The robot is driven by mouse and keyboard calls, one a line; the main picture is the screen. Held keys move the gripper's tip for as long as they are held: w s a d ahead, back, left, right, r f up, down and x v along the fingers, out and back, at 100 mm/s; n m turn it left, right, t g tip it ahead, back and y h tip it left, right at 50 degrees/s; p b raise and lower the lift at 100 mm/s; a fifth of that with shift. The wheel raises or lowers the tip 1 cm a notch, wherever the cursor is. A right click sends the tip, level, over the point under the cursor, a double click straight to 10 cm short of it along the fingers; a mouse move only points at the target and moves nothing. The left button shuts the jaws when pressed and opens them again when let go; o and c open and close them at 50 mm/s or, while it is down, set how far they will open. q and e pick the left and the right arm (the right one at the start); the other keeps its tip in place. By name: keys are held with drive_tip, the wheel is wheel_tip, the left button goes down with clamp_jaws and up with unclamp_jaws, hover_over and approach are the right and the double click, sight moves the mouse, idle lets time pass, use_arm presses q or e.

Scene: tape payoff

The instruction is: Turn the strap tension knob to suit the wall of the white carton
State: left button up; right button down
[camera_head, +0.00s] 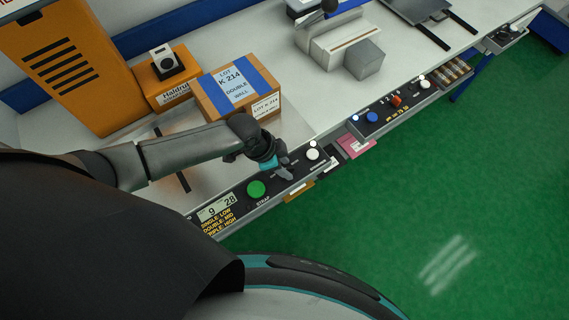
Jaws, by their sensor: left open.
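A brown carton (238,92) with blue bands stands on the bench; its white label reads LOT K 214 DOUBLE WALL. No white carton is in view. My left gripper (284,174) is open over the front control panel (235,206), between a green button (256,189) marked STRAP and a white round control (313,154). The gripper hides part of the panel, and I cannot make out the tension knob or its setting. A card (217,228) on the panel reads SINGLE: LOW, DOUBLE: MID, TRIPLE: HIGH. My right gripper is not in view.
A second panel (393,104) with blue, red and white controls lies right along the bench edge. A grey block (364,60) stands behind it. Green floor (450,200) is clear.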

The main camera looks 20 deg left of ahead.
use_arm(q)
clamp_jaws()
idle(0.7)
drive_tip(key=m+b, duration=0.1)
drive_tip(key=m, duration=0.1)
drive_tip(key=m+g+b, duration=0.1)
drive_tip(key=m+b, duration=0.1)
drive_tip(key=shift+w+f+g+h, duration=0.1)
drive_tip(key=shift+w+g+h, duration=0.1)
drive_tip(key=shift+g+h, duration=0.1)
drive_tip(key=m+g+b, duration=0.1)
drive_tip(key=m+b, duration=0.2)
drive_tip(key=m, duration=0.1)
drive_tip(key=shift+g, duration=0.3)
drive_tip(key=shift+m, duration=0.5)
unclamp_jaws()
drive_tip(key=shift+r, duration=0.2)
